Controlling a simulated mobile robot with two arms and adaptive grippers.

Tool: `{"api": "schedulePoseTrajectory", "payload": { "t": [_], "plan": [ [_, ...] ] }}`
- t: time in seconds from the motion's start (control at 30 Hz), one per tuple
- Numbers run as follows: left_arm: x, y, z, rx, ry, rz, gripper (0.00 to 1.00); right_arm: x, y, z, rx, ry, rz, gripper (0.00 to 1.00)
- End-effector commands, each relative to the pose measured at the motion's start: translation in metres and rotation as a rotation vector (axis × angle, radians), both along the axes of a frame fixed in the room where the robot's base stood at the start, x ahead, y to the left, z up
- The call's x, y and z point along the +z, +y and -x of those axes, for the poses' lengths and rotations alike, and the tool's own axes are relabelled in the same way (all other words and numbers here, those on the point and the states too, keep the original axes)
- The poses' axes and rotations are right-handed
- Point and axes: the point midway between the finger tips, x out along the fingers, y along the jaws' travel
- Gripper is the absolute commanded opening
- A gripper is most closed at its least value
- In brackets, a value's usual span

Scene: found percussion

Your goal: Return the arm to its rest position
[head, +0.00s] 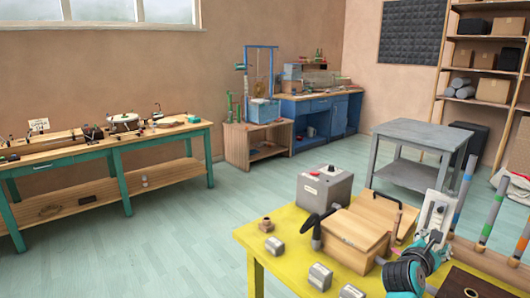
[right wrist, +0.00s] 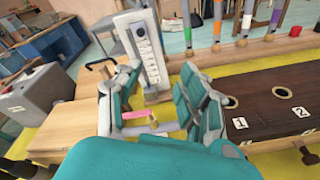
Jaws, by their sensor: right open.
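My right gripper (head: 430,249) is over the right part of the yellow table (head: 262,240), just in front of a white upright slotted device (head: 437,214). In the right wrist view its teal fingers (right wrist: 160,88) are spread apart with nothing held between them. The white device (right wrist: 138,48) stands beyond the fingertips, partly hidden by the left finger. A small pink bar (right wrist: 137,115) shows low between the fingers; I cannot tell what it belongs to. My left gripper is not in view.
Left of the gripper are a wooden box (head: 352,232) and grey metal box (head: 325,186). A dark board with numbered holes (right wrist: 265,105) lies right. Banded upright tubes (head: 493,213) stand behind. A grey table (head: 420,134) stands farther back; the floor left is clear.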

Motion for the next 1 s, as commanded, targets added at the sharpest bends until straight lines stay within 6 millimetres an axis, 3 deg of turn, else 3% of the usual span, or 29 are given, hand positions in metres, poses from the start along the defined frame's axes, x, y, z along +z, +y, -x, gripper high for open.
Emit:
{"api": "schedulePoseTrajectory", "payload": {
  "t": [0.17, 0.27, 0.4, 0.5, 0.7, 1.0],
  "plan": [
    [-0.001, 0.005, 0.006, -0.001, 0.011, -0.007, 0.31, -0.059, 0.014, 0.045, -0.042, -0.142, -0.307, 0.41],
    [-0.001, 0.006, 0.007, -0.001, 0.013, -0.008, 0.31, -0.101, 0.034, 0.083, -0.095, -0.234, -0.558, 0.41],
    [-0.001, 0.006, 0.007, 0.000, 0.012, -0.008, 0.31, -0.162, 0.079, 0.155, -0.249, -0.339, -0.987, 0.41],
    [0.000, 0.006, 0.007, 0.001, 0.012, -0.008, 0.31, -0.190, 0.112, 0.204, -0.394, -0.367, -1.231, 0.41],
    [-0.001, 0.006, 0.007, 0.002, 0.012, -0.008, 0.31, -0.215, 0.158, 0.272, -0.639, -0.366, -1.498, 0.41],
    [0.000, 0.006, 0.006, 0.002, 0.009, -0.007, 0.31, -0.225, 0.203, 0.346, -0.939, -0.328, -1.684, 0.41]
  ]
}}
